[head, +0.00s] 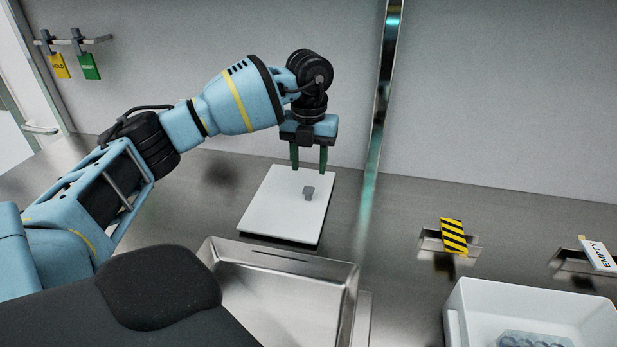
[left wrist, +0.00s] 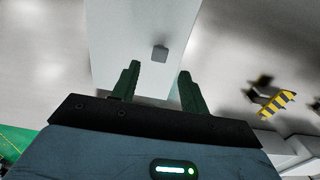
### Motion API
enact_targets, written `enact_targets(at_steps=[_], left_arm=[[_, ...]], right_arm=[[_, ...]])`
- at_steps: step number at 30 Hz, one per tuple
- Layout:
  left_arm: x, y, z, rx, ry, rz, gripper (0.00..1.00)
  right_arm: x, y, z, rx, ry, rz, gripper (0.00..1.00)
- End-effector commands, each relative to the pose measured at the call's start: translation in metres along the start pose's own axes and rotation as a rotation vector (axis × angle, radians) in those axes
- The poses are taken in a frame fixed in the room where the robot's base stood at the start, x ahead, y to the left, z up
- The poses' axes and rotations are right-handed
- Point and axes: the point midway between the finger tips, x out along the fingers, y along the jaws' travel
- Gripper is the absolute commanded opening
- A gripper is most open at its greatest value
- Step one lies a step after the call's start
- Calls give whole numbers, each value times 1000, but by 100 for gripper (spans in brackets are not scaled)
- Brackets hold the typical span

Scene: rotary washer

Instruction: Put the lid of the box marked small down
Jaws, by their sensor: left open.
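A white flat panel (head: 270,210) with a small grey knob (head: 308,192) lies on the steel counter, left of the upright post. It looks like a lid, but I see no "small" marking on it. In the left wrist view the panel (left wrist: 120,30) runs from the top edge down to between my fingers, with the knob (left wrist: 160,53) just beyond the fingertips. My left gripper (head: 309,168) is open and empty, pointing down over the panel's back part; its two green fingers also show in the left wrist view (left wrist: 159,72). My right gripper is not in view.
An empty steel basin (head: 285,262) sits in front of the panel. A shiny upright post (head: 380,100) stands right of it. Further right are a striped tag (head: 453,236), an "EMPTY" tag (head: 598,254) and a white bin (head: 465,300) with parts. Tags (head: 90,66) hang at the back left.

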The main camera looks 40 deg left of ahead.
Motion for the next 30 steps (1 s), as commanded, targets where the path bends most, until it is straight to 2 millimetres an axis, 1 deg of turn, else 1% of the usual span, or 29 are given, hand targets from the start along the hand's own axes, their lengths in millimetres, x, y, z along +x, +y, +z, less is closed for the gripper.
enact_targets(at_steps=[1,3,6,10,15,30], left_arm=[[-12,-1,1,0,-3,-3,45],[-24,-1,0,1,-3,-3,45],[-37,-1,0,1,-2,-1,45],[-48,-1,0,1,0,-1,45],[-53,0,0,1,1,0,45],[-53,0,0,1,1,0,45]], right_arm=[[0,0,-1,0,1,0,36],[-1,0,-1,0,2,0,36],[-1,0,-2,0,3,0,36],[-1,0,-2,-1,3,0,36],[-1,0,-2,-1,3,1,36],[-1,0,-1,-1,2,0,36]])
